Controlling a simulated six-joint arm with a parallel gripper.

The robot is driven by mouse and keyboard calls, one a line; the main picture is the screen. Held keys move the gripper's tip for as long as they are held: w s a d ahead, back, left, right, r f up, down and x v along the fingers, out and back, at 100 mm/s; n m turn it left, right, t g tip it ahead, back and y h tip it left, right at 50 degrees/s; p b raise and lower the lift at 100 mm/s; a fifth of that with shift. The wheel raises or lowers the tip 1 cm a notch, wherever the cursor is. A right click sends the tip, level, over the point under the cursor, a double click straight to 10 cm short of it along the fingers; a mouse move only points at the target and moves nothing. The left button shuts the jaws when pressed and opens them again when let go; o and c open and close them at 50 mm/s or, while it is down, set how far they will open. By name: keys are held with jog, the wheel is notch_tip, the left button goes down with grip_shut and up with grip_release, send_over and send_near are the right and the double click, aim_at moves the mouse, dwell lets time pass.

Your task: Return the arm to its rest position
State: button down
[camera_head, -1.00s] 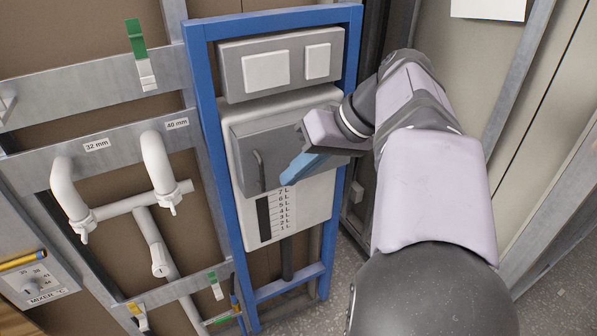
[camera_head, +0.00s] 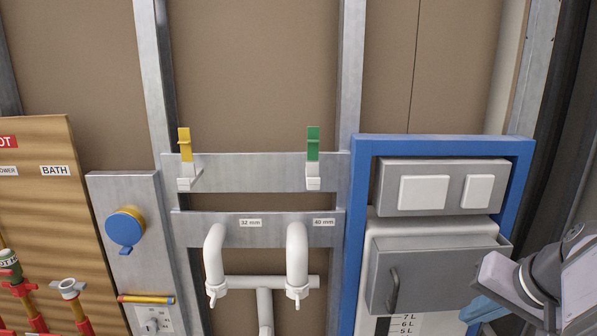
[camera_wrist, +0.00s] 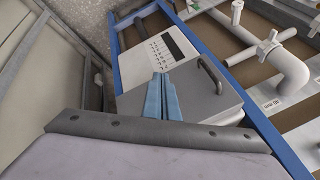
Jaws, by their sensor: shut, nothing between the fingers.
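My gripper (camera_head: 472,313) shows at the lower right edge of the head view, its light blue fingers pointing left, at the lower right of the grey cistern door (camera_head: 432,272). In the wrist view my gripper (camera_wrist: 160,77) has its two blue fingers together, with nothing between them. Beyond the fingers lies the white cistern (camera_wrist: 172,47) with its litre scale. I cannot tell the exact gap between the fingers and the cistern. Most of my arm is outside the head view.
A blue frame (camera_head: 361,235) surrounds the cistern and the flush plate (camera_head: 443,187). White pipes (camera_head: 297,255) stand left of it. Further left are a metal panel with a blue round cap (camera_head: 125,227) and a wooden board (camera_head: 42,215) with red pipes. A metal stud (camera_head: 530,80) rises at the right.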

jog(key=s+f+g+h, duration=0.1)
jog(key=s+f+g, duration=0.15)
jog(key=f, duration=0.55)
jog(key=s+f+g+h, duration=0.1)
jog(key=s+f, duration=0.3)
jog(key=f, duration=0.4)
jog(key=s+a+f+n+g+p, duration=0.1)
jog(key=s+a+f+n, duration=0.1)
jog(key=a, duration=0.6)
jog(key=s+a+f+n+g+y+p, duration=0.1)
jog(key=s+a+f+n+p, duration=0.1)
jog(key=a, duration=0.6)
jog(key=s+f+n, duration=0.1)
jog(key=n, duration=0.1)
jog(key=shift+f+n+g, duration=0.3)
jog(key=shift+f+g, duration=0.05)
